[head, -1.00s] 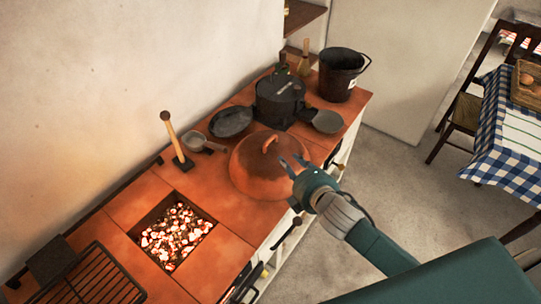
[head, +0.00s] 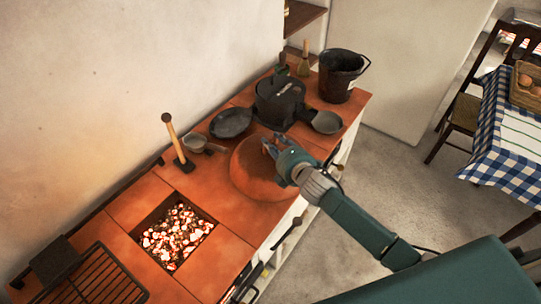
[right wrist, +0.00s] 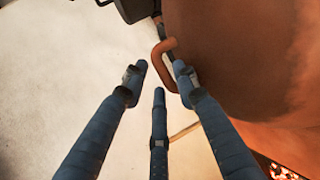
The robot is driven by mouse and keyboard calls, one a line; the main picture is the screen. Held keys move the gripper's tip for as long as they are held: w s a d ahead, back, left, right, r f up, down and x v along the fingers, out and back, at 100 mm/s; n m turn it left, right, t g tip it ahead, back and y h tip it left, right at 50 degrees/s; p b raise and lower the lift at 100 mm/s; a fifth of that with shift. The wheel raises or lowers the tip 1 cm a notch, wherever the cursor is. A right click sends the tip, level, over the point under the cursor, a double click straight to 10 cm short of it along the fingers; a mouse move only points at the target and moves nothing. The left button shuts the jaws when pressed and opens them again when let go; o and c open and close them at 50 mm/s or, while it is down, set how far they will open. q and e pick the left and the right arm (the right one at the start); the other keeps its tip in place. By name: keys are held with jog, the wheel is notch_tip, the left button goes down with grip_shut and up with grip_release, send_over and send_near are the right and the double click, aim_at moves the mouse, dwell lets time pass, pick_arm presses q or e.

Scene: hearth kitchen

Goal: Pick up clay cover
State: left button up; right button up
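The clay cover (head: 252,176) is a reddish-brown dome on the tiled stove top, right of the ember pit. My right gripper (head: 270,147) is at the top of the cover, hiding its loop handle in the head view. In the right wrist view the cover (right wrist: 245,55) fills the upper right, and its curved handle (right wrist: 158,53) shows beside the right-hand finger. There the fingers of my right gripper (right wrist: 159,80) are spread, with the handle's end reaching into the gap between them. I cannot tell whether they touch it. My left gripper is not in view.
Glowing embers (head: 176,235) lie in a pit left of the cover. A mallet (head: 176,140), a dark pan (head: 230,122), a black pot (head: 280,100), a grey bowl (head: 326,122) and a black bucket (head: 340,75) stand around the back. A grate (head: 95,278) is front left.

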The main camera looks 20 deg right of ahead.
jog(key=shift+w+a+f, duration=0.15)
jog(key=shift+w+f, duration=0.15)
jog(key=shift+w, duration=0.35)
jog(key=shift+c, duration=0.5)
grip_shut()
jog(key=shift+r, duration=0.3)
jog(key=shift+f, duration=0.1)
